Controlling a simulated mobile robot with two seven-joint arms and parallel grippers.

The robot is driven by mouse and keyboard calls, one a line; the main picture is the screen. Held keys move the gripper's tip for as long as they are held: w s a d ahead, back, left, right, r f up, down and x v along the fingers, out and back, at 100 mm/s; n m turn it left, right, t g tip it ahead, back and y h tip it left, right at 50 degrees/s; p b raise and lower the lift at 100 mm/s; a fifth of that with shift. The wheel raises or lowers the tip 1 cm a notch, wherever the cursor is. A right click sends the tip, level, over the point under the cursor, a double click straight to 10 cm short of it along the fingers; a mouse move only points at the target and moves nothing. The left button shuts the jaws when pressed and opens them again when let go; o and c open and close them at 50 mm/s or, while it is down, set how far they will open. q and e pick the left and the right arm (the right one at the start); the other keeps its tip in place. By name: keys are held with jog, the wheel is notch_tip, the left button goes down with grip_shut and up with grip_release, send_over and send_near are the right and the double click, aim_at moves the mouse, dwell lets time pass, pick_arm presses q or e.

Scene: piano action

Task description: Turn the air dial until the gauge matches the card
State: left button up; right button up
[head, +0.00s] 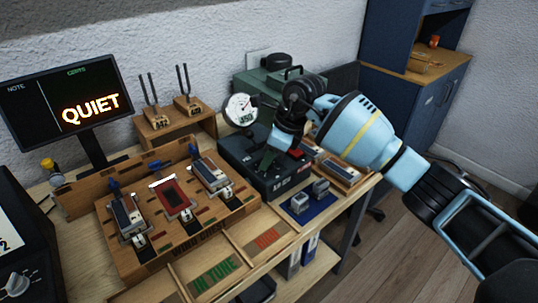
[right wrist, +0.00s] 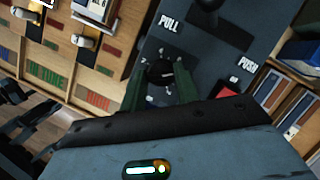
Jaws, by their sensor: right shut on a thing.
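The dark air unit (head: 262,178) stands on the bench right of the wooden rack. A round white gauge (head: 238,104) rises behind it, with a small card (head: 246,118) reading about 450 at its lower edge. The needle is too small to read. My right gripper (head: 270,158) reaches down over the unit from the right. In the right wrist view the dark air dial (right wrist: 161,73) sits between its two green fingers, which are shut on it. PULL and PUSH labels lie beyond the dial. My left gripper is not in view.
A red switch (head: 295,154) sits on the unit's right side, close to my gripper. The wooden rack (head: 160,255) with several key parts is at left. A monitor (head: 62,100) reads QUIET. A blue mat (head: 305,208) with small grey blocks lies in front.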

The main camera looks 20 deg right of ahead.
jog(key=o, duration=1)
jog(key=shift+v, duration=3.95)
jog(key=shift+d, duration=0.1)
